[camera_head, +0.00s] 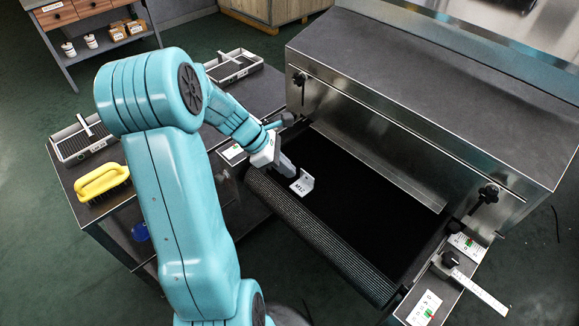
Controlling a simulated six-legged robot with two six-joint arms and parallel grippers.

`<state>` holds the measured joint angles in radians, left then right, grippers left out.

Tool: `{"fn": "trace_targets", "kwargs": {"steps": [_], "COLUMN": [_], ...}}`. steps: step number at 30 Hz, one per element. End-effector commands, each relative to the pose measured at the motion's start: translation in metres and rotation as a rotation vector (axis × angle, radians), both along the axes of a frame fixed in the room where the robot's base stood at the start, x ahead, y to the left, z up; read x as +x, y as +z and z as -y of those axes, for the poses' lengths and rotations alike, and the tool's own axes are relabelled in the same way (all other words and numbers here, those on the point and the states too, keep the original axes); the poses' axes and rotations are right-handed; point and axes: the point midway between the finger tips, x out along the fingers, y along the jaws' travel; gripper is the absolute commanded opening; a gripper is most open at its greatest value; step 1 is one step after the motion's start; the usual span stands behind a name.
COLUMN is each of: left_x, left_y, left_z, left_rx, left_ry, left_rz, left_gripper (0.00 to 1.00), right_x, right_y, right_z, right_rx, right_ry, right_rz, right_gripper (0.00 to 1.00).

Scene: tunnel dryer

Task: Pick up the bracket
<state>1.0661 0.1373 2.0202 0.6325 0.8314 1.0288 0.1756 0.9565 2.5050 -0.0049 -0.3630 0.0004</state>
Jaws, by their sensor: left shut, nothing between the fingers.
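In the head view a small white bracket (302,184) marked "M12" stands on the black belt (340,205), near the belt's left front corner. My left gripper (287,169) is at the end of the turquoise arm coming in from the left. Its grey fingers are shut and empty. They are just left of and above the bracket in the picture; whether they touch it I cannot tell. My right gripper is not in view.
The dryer's steel hood (430,100) rises behind the belt. Knobs and a white scale (480,290) are at the right. A yellow brush (102,182) and trays (232,66) lie on the grey side table. Most of the belt is clear.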

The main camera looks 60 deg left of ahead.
Motion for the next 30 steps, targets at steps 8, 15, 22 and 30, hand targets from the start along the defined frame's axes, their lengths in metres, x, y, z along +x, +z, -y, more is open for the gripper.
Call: {"fn": "trace_targets", "kwargs": {"steps": [8, 15, 22, 30], "left_x": [-0.059, -0.088, -0.110, -0.114], "left_y": [-0.003, -0.002, -0.008, 0.011], "left_z": [-0.037, -0.055, -0.057, -0.063], "left_rx": [0.001, 0.000, -0.039, 0.096], "left_ry": [0.008, 0.004, 0.052, -0.152], "left_rz": [-0.003, -0.001, -0.117, -0.429], "left_gripper": [0.00, 0.03, 0.34, 0.34], "right_x": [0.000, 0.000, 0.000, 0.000], "right_y": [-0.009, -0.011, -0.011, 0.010], "right_z": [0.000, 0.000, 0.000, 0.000], "right_rx": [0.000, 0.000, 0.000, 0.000], "right_ry": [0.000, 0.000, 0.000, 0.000], "right_rz": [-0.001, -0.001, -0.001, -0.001], "right_gripper": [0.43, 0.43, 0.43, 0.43]}}
